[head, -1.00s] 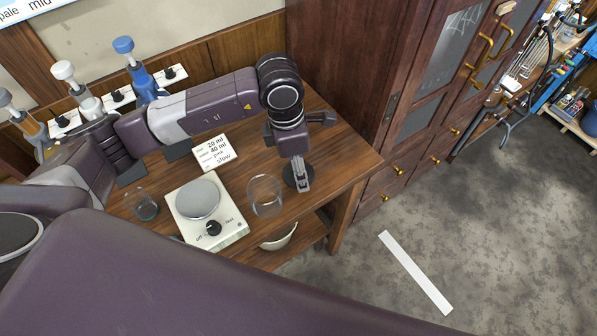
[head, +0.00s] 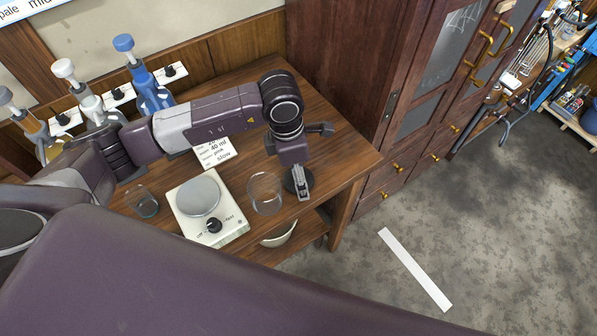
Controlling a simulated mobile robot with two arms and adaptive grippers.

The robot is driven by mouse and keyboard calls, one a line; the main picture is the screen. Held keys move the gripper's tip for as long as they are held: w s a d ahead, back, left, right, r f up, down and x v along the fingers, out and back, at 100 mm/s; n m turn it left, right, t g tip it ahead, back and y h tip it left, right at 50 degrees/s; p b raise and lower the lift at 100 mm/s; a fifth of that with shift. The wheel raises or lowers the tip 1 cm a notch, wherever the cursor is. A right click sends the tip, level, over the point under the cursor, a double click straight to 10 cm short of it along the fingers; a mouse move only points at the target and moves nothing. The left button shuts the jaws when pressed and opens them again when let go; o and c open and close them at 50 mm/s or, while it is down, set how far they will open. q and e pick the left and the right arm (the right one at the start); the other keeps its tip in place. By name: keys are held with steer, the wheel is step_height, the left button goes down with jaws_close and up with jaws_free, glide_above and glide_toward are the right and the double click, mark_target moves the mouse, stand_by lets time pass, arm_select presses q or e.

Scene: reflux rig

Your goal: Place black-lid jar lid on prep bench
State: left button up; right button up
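A dark round disc, seemingly the black lid (head: 289,181), is at the right end of the wooden prep bench (head: 345,165), beside a clear glass vessel (head: 265,208). It appears to lie flat on or very near the bench top; exact contact is hard to tell. My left gripper (head: 303,194) points down over the disc's right part and hides some of it. Its fingers look close together, but whether they grip the disc cannot be told. My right gripper is out of view.
A white hotplate stirrer (head: 232,230) with a black knob stands left of the glass vessel. A note card (head: 217,153) lies behind. A white bowl (head: 280,236) sits on the lower shelf.

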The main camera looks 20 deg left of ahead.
arm_select(q)
steer(key=shift+r, duration=0.2)
steer(key=shift+w+r, duration=0.1)
steer(key=shift+r, duration=0.2)
step_height(320, 180, up, 11)
steer(key=a+b, duration=0.1)
steer(key=b, duration=0.2)
steer(key=shift+s+r, duration=0.15)
steer(key=shift+s, duration=0.3)
steer(key=shift+a, duration=0.1)
